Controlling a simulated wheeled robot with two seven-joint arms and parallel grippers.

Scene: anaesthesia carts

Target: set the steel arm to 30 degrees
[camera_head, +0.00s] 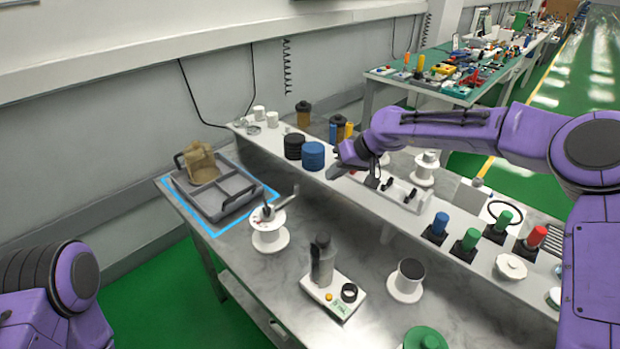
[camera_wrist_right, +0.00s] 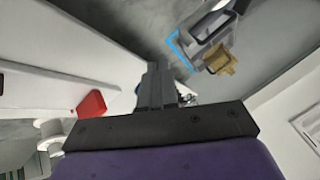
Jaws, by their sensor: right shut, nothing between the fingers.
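The steel arm (camera_head: 284,202) is a short grey lever on a white round stand (camera_head: 269,239) with a small dial face, on the steel table in the head view. It slants up to the right from the dial. Its angle marks are too small to read. My right gripper (camera_head: 338,171) is up and to the right of the stand, over the raised shelf's edge, apart from the steel arm. Its fingers are together and empty in the right wrist view (camera_wrist_right: 156,82). I cannot make out the steel arm in the wrist view. My left gripper is out of view.
A grey divided tray (camera_head: 232,204) with a tan cloth-like item lies inside a blue outline, left of the stand. Blue discs (camera_head: 313,156) sit beside my right gripper.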

